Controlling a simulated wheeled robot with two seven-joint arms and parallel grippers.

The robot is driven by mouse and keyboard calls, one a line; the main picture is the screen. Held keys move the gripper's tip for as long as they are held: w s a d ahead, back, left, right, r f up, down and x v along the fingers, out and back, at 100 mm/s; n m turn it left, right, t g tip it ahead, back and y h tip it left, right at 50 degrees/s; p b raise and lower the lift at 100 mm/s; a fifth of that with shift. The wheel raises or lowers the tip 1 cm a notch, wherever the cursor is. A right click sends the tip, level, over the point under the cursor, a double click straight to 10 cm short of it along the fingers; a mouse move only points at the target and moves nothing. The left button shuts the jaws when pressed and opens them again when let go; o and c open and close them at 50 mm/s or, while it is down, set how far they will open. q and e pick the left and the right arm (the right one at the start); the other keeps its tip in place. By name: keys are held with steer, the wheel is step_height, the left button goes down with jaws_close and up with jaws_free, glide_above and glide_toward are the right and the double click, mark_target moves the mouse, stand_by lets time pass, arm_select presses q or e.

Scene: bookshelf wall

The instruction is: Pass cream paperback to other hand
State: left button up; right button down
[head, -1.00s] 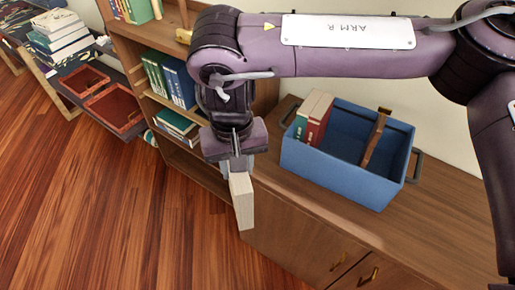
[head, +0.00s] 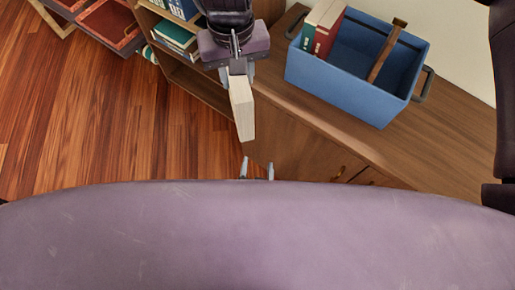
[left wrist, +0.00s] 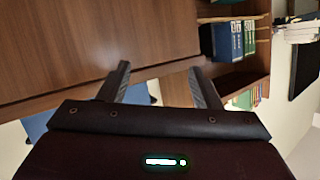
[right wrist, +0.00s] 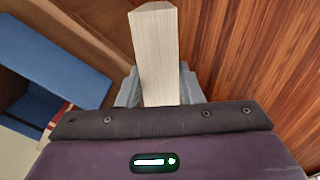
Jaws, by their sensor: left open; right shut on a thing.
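The cream paperback (head: 242,108) hangs from my right gripper (head: 238,74), page edges showing, in front of the cabinet. My right gripper is shut on its upper end. In the right wrist view the paperback (right wrist: 156,55) stands out between the fingers (right wrist: 158,88). My left gripper (head: 257,170) is below the paperback in the head view, its two fingertips apart and empty, with a small gap to the book's lower end. In the left wrist view its fingers (left wrist: 160,75) are spread with nothing between them; the paperback is not seen there. My own arm hides the bottom of the head view.
A blue bin (head: 345,90) with a wooden divider (head: 386,52) stands on the wooden cabinet (head: 450,135). It holds a green book, a red book (head: 326,35) and a cream-edged one. A bookshelf (head: 190,75) with books (head: 177,37) is at the upper left; the wooden floor (head: 100,120) is clear.

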arm_select(q)
steer(key=s+r+n+t+y, duration=0.2)
steer(key=r+n, duration=0.1)
steer(key=r, duration=0.9)
steer(key=s+r+n+t+y, duration=0.1)
steer(key=s+r+n+y, duration=0.15)
steer(key=r, duration=0.95)
steer(key=x, duration=1.2)
steer(key=shift+n, duration=0.45)
steer(key=shift+r, duration=0.15)
steer(key=shift+d, duration=0.15)
jaws_close()
arm_select(e)
steer(key=shift+a, duration=0.15)
steer(key=c, duration=1.3)
jaws_free()
arm_select(q)
steer(key=shift+r, duration=0.1)
arm_select(e)
steer(key=o, duration=0.4)
